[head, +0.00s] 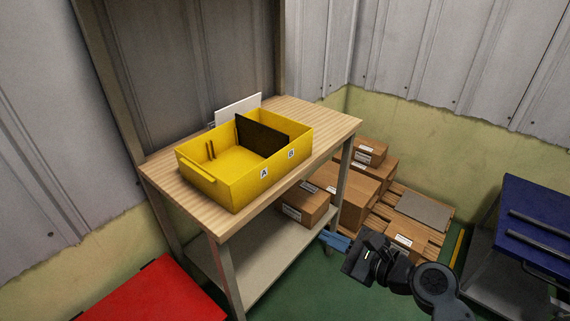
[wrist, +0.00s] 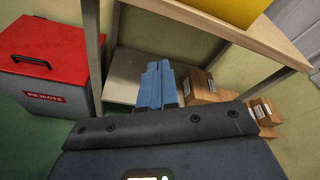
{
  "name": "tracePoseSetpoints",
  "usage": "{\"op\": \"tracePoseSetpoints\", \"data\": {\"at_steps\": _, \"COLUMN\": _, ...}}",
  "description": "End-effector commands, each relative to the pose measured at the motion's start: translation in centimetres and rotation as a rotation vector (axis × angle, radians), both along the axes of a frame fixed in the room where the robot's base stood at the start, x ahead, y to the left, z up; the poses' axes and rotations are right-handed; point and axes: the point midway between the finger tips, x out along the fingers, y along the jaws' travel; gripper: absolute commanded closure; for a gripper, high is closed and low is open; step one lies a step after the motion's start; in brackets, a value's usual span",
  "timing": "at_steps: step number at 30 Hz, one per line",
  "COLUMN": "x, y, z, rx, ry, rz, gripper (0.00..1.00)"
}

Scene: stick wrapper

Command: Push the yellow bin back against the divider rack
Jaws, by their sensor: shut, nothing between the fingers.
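The yellow bin (head: 222,185) stands upright on the wooden bench top, with labels A and B on its near side and a dark panel (head: 262,136) inside. Part of it shows at the top of the wrist view (wrist: 228,8). A white panel (head: 238,108) rises behind the bin; it may be the divider rack, mostly hidden by the bin. I cannot tell if they touch. My gripper (head: 335,241) has blue fingers, shut and empty, which also show in the wrist view (wrist: 158,82). It is in front of the bench, to the right of and below the bin, apart from it.
The wooden bench (head: 325,122) has a lower shelf (head: 262,250) and legs near my gripper. Cardboard boxes (head: 345,185) on a pallet are behind it. A red rejects box (wrist: 45,50) stands at left. A blue-topped unit (head: 540,215) is at right.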

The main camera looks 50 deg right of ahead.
Motion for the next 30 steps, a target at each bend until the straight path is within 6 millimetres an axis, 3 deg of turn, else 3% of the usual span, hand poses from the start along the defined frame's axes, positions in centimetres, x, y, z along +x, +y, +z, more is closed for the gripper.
{"op": "tracePoseSetpoints", "data": {"at_steps": 1, "x": 1.0, "y": -2.1, "z": 1.6, "rx": 0.106, "ry": -0.058, "rz": -0.018, "gripper": 1.0}}
{"op": "tracePoseSetpoints", "data": {"at_steps": 3, "x": 1.8, "y": -3.9, "z": 3.4, "rx": 0.249, "ry": -0.125, "rz": -0.019, "gripper": 1.0}}
{"op": "tracePoseSetpoints", "data": {"at_steps": 9, "x": 2.5, "y": -7.2, "z": 7.0, "rx": 0.486, "ry": -0.245, "rz": 0.008, "gripper": 1.0}}
{"op": "tracePoseSetpoints", "data": {"at_steps": 17, "x": 4.1, "y": -7.6, "z": 7.8, "rx": 0.53, "ry": -0.265, "rz": 0.021, "gripper": 1.0}}
{"op": "tracePoseSetpoints", "data": {"at_steps": 30, "x": 12.5, "y": -7.3, "z": 7.8, "rx": 0.528, "ry": -0.264, "rz": 0.021, "gripper": 1.0}}
